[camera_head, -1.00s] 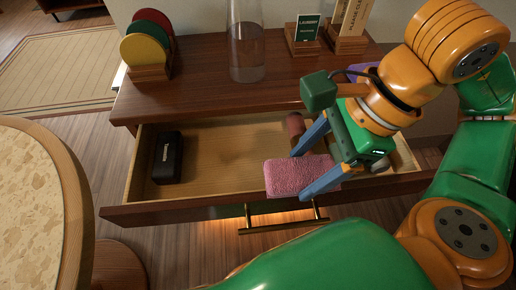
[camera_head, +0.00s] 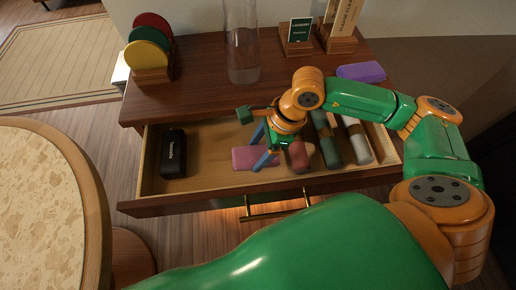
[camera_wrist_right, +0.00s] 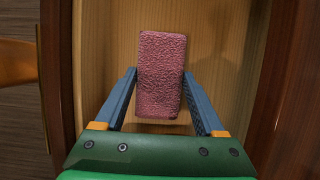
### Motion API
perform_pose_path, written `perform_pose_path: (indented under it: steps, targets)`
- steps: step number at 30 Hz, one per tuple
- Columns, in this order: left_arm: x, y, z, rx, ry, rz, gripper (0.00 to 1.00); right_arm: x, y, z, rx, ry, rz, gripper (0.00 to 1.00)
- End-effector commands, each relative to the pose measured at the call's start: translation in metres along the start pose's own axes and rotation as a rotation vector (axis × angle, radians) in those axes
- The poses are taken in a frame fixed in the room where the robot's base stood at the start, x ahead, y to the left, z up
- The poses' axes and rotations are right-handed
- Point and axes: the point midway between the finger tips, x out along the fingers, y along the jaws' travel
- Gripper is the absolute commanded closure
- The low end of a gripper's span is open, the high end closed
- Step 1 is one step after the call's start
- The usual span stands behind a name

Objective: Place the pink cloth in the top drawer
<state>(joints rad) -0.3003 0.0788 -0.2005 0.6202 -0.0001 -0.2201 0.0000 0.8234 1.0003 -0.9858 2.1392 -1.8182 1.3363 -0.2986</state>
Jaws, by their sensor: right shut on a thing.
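The pink cloth (camera_head: 248,158), a flat folded textured block, is inside the open top drawer (camera_head: 205,143), left of the middle. My right gripper (camera_head: 259,149) reaches down into the drawer and is shut on the cloth. In the right wrist view the pink cloth (camera_wrist_right: 160,70) lies between the two blue fingers (camera_wrist_right: 159,78), over the drawer's wooden bottom. I cannot tell whether the cloth touches the bottom. My left gripper is not in view.
In the drawer are a black case (camera_head: 173,153) at left, and red (camera_head: 299,157), green (camera_head: 330,150) and pale (camera_head: 357,142) long items at right. On top stand a glass vase (camera_head: 241,50), coloured discs (camera_head: 150,45), signs and a purple block (camera_head: 361,71). A round table (camera_head: 40,200) is at left.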

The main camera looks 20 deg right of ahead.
Motion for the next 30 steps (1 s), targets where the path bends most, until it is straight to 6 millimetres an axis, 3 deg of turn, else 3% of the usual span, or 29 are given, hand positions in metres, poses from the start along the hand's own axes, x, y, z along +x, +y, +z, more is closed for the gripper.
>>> perform_pose_path:
  steps: [1, 2, 5, 14, 24, 30]
  targets:
    - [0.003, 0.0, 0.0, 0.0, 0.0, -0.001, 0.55, 0.003, 0.0, -0.001, 0.0, 0.0, 0.0, 0.73]
    - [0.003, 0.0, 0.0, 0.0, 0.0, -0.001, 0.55, 0.002, 0.0, -0.001, 0.0, 0.0, 0.0, 0.26]
    - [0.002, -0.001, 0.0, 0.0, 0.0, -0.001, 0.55, 0.001, 0.0, 0.0, 0.0, 0.0, 0.0, 0.0]
    - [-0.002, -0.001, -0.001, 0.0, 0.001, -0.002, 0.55, -0.008, -0.001, 0.001, 0.001, -0.001, -0.002, 0.0]
    - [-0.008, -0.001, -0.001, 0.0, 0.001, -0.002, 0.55, -0.098, -0.001, 0.001, 0.0, -0.001, -0.005, 0.0]
    - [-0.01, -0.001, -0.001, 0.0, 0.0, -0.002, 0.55, -0.12, 0.0, 0.001, 0.0, 0.0, -0.001, 0.0]
